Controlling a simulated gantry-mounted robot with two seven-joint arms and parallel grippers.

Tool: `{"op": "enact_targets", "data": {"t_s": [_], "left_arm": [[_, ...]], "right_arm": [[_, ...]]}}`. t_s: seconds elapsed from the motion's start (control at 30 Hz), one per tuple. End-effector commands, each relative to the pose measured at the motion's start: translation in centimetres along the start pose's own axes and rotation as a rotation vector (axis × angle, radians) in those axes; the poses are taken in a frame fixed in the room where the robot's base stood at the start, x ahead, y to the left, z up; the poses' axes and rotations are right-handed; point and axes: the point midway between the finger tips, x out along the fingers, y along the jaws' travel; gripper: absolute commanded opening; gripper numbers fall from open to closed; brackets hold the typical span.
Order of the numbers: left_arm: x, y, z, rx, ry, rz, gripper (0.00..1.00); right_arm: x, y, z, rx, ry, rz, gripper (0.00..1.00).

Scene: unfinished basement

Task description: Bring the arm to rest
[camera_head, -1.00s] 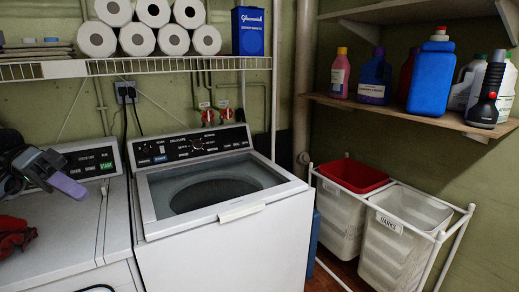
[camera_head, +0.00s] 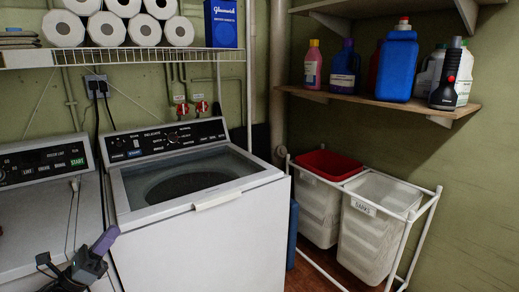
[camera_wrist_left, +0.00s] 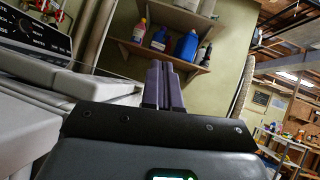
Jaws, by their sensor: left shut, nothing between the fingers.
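My left gripper (camera_head: 104,240) is at the lower left of the head view, in front of the gap between the dryer and the washing machine (camera_head: 225,235). It looks shut and empty. In the left wrist view its two purple-grey fingers (camera_wrist_left: 164,85) stand together, pointing toward the shelf of bottles in the background, with nothing between them. My right gripper is in neither view.
The dryer (camera_head: 40,218) is at left. A wire shelf (camera_head: 150,60) holds paper rolls and a blue box (camera_head: 221,24). A wooden shelf (camera_head: 350,98) with bottles hangs at right above the laundry sorter (camera_head: 375,225). The washer's glass lid is down.

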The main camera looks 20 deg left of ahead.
Motion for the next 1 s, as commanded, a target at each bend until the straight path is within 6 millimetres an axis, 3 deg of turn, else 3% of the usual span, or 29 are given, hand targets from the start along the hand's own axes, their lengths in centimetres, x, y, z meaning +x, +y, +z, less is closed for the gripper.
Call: {"op": "enact_targets", "data": {"t_s": [0.03,0.13,0.27,0.37,0.5,0.6,0.7,0.87,1.0], "left_arm": [[-2.1,0.6,-3.6,-0.182,-0.002,0.136,0.0],[-5.8,1.2,-10.1,-0.522,-0.005,0.405,0.0],[-11.0,-0.4,-18.2,-0.909,-0.031,0.737,0.0],[-15.1,-3.3,-23.8,-1.171,-0.064,0.99,0.0],[-20.5,-9.7,-30.2,-1.481,-0.136,1.357,0.0],[-23.9,-15.4,-33.2,-1.649,-0.205,1.627,0.0],[-26.4,-20.6,-34.6,-1.751,-0.285,1.869,0.0],[-29.2,-27.5,-34.6,-1.807,-0.417,2.185,0.0],[-31.0,-32.4,-33.4,-1.789,-0.544,2.418,0.0]], "right_arm": [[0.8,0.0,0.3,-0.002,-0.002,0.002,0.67],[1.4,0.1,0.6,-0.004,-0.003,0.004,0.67],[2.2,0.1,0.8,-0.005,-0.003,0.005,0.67],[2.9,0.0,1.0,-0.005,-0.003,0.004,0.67],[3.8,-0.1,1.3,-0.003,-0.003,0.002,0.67],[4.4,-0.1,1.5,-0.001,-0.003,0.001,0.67],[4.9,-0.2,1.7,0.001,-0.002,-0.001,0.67],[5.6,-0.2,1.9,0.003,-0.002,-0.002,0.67],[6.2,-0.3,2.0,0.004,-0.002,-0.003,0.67]]}}
